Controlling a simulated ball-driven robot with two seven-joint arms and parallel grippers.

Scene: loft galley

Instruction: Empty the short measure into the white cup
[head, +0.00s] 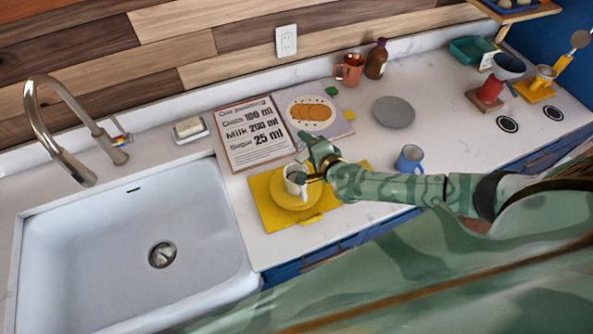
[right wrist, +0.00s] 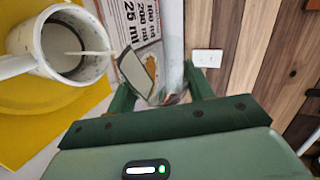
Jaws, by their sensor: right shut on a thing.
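The white cup (head: 294,181) stands upright on a yellow saucer (head: 312,203) on a yellow mat (head: 262,205). My right gripper (head: 312,162) is just above and beside the cup. In the right wrist view, the cup (right wrist: 65,34) is at the left with its mouth showing. The right gripper (right wrist: 165,88) is shut on a pale, narrow thing (right wrist: 171,45), likely the short measure, though its shape is partly hidden by the fingers. A thin whitish streak (right wrist: 90,53) reaches into the cup mouth; I cannot tell whether it is poured content. The left gripper is not in view.
A sink (head: 100,230) with a faucet lies left. A recipe board (head: 254,135) and a picture card (head: 318,117) lie behind the mat. A blue mug (head: 409,159) stands right, near the arm. A grey plate (head: 393,112), copper mug (head: 350,69) and brown bottle (head: 376,59) are farther back.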

